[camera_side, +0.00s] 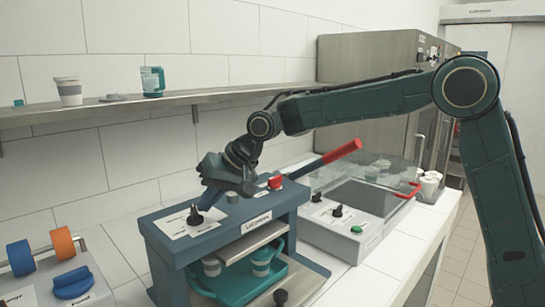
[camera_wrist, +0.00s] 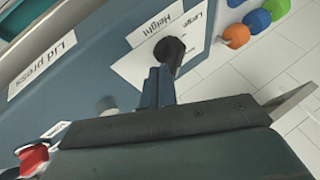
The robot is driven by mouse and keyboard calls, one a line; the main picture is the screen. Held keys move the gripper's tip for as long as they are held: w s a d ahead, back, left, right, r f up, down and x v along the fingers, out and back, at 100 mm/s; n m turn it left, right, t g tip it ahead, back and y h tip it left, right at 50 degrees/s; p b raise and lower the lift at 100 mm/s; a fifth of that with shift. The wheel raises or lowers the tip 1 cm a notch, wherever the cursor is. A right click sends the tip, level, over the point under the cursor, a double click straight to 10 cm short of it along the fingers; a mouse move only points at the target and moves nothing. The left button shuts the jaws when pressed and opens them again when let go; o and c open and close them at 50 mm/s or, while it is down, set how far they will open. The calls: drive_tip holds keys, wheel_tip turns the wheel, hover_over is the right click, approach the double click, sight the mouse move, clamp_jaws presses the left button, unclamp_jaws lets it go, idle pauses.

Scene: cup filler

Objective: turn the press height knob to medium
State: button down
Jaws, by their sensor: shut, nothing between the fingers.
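The press height knob (camera_wrist: 170,48) is black and sits on a white label plate (camera_wrist: 146,38) marked "Height" in the wrist view. "Large" shows on the plate's right part; I cannot read where the knob points. In the side view the knob (camera_side: 194,216) stands on top of the blue lid press (camera_side: 165,250), at its left. My gripper (camera_side: 206,203) is over the press top, tilted down beside the knob. Its blue fingers (camera_wrist: 160,76) are shut and empty, with tips at the knob's lower edge in the wrist view; I cannot tell if they touch it.
A red-handled lever (camera_side: 340,152) rises right of my gripper. A teal tray (camera_side: 235,290) with cups is inside the press. A sealing unit (camera_side: 340,222) stands right, and a panel with coloured rollers (camera_side: 60,242) left.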

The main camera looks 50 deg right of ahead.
drive_tip(key=shift+w+n+g+y, duration=0.25)
drive_tip(key=shift+n+g+y, duration=0.05)
drive_tip(key=shift+n, duration=0.4)
drive_tip(key=shift+w+n+g+y, duration=0.35)
drive_tip(key=shift+n+g+y, duration=0.15)
drive_tip(key=shift+n, duration=0.5)
drive_tip(key=n+g, duration=0.1)
drive_tip(key=n+y, duration=0.1)
drive_tip(key=n, duration=0.1)
drive_tip(key=shift+w+f+g, duration=0.1)
drive_tip(key=shift+w+g, duration=0.3)
drive_tip(key=shift+a, duration=0.15)
drive_tip(key=shift+w+a, duration=0.1)
drive_tip(key=shift+w, duration=0.1)
drive_tip(key=shift+s, duration=0.15)
idle(0.6)
